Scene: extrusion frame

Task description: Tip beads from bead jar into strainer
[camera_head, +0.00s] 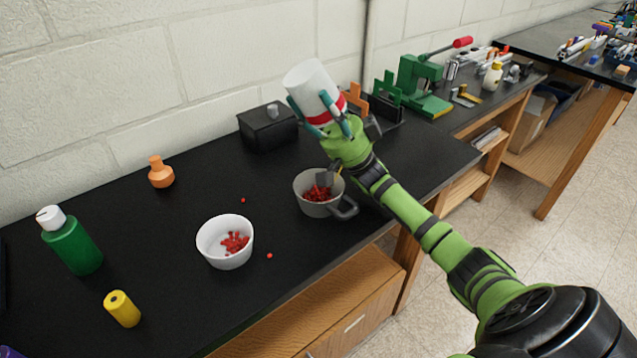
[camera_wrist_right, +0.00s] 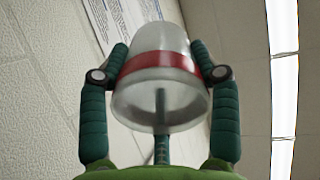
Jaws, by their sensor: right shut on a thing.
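My right gripper (camera_head: 330,117) is shut on the bead jar (camera_head: 309,78), a whitish jar with a red band. It holds the jar tilted above the back of the bench. In the right wrist view the fingers (camera_wrist_right: 160,75) grip the jar (camera_wrist_right: 158,97) on both sides; its walls look translucent and I see no beads in it. A grey round vessel with a dark handle (camera_head: 310,208) stands below the gripper with red beads in it; I cannot tell whether it is the strainer. A white bowl (camera_head: 213,254) to its left also holds red beads. My left gripper is not in view.
Loose red beads (camera_head: 269,255) lie near the bowl. A black box (camera_head: 268,132) stands by the wall. An orange bottle (camera_head: 161,173), a green bottle (camera_head: 75,245) and a yellow cylinder (camera_head: 122,309) stand at left. A green press (camera_head: 415,85) is at the back right.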

